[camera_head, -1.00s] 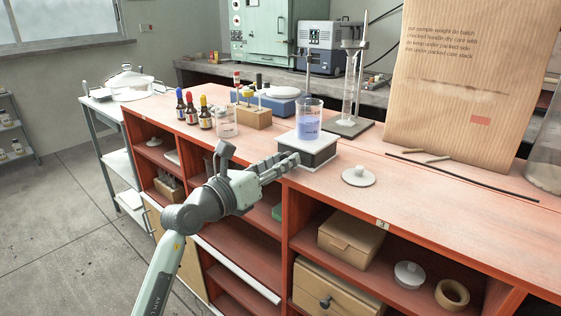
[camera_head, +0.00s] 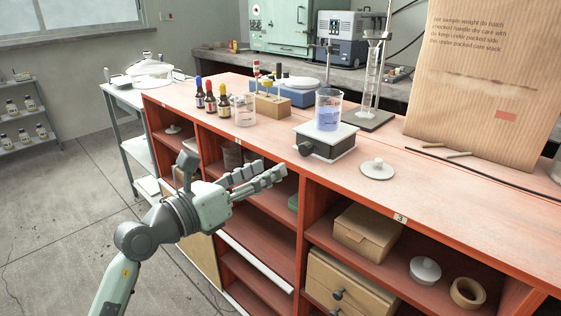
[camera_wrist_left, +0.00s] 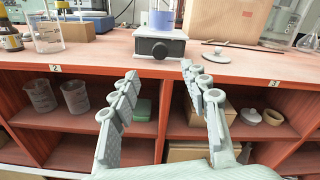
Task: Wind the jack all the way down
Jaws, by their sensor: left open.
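The jack (camera_head: 333,147) is a low, dark-sided block with a pale top plate, standing near the bench's front edge. Its dark round knob (camera_head: 306,149) faces the front. A glass beaker of blue liquid (camera_head: 327,117) stands upright on the top plate. My left gripper (camera_head: 272,171) is open and empty, in front of the bench and below the knob, apart from it. In the left wrist view the jack (camera_wrist_left: 178,47) and knob (camera_wrist_left: 160,50) lie ahead, beyond the spread fingers (camera_wrist_left: 160,70). My right gripper is not in view.
A white lid (camera_head: 377,169) lies right of the jack. Dropper bottles (camera_head: 211,103), an empty beaker (camera_head: 244,112) and a wooden rack (camera_head: 270,105) stand left. A burette stand (camera_head: 367,119) and large cardboard package (camera_head: 482,90) are behind. Open shelves lie below the bench top.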

